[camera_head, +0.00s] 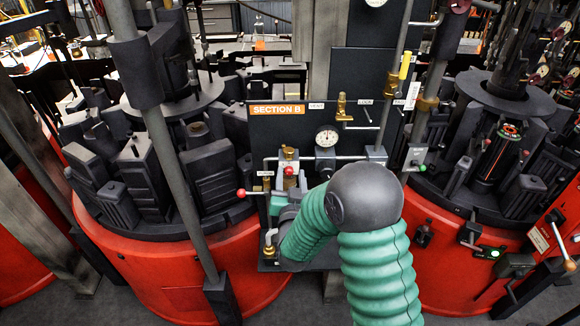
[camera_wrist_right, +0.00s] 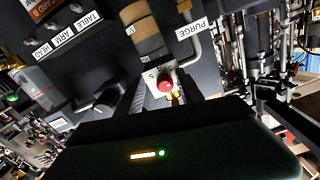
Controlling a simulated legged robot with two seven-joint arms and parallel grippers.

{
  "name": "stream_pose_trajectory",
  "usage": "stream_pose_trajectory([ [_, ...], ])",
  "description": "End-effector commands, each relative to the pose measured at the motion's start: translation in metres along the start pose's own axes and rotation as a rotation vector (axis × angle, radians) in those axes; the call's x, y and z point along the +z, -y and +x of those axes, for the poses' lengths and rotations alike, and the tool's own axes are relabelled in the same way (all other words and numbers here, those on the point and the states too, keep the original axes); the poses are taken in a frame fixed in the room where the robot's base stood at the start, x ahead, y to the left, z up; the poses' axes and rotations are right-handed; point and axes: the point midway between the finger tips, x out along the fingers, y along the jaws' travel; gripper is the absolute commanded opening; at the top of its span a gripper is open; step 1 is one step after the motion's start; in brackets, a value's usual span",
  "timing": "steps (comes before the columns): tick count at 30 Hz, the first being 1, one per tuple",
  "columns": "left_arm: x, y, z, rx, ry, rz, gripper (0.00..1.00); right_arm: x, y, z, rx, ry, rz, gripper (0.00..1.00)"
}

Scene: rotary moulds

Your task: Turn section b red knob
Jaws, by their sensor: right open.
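The Section B panel (camera_head: 235,130) stands in the middle of the head view under an orange label (camera_head: 277,110). A red knob (camera_head: 289,171) sits on its lower left part, by brass fittings. Another red ball (camera_head: 241,193) sticks out at the panel's left edge. My right gripper (camera_head: 284,208) is low in front of the panel, just below the first red knob, and partly hidden by my green-sleeved arm. In the right wrist view a red knob (camera_wrist_right: 166,86) on a pale plate lies just ahead of the open gripper; contact cannot be told. My left gripper is out of view.
A round gauge (camera_head: 327,137), pipes and brass valves crowd the panel. Red rotary bases with black moulds stand to the left (camera_head: 185,270) and right (camera_head: 460,255). A slanted grey post (camera_head: 170,150) crosses on the left. A PURGE label (camera_wrist_right: 190,26) shows near the knob.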

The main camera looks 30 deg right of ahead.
Motion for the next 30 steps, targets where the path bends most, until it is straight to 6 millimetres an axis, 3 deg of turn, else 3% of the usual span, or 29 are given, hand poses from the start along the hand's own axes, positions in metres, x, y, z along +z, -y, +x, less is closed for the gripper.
stream_pose_trajectory([
  [6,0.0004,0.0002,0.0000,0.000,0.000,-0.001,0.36,-0.0008,0.0025,-0.0010,0.005,-0.002,-0.003,0.44],
  [16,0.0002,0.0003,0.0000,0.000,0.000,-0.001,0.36,0.0013,0.0007,0.0034,0.000,0.002,0.002,0.01],
  [30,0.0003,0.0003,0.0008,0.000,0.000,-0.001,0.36,0.0007,-0.0003,0.0039,0.004,0.000,-0.016,0.00],
])
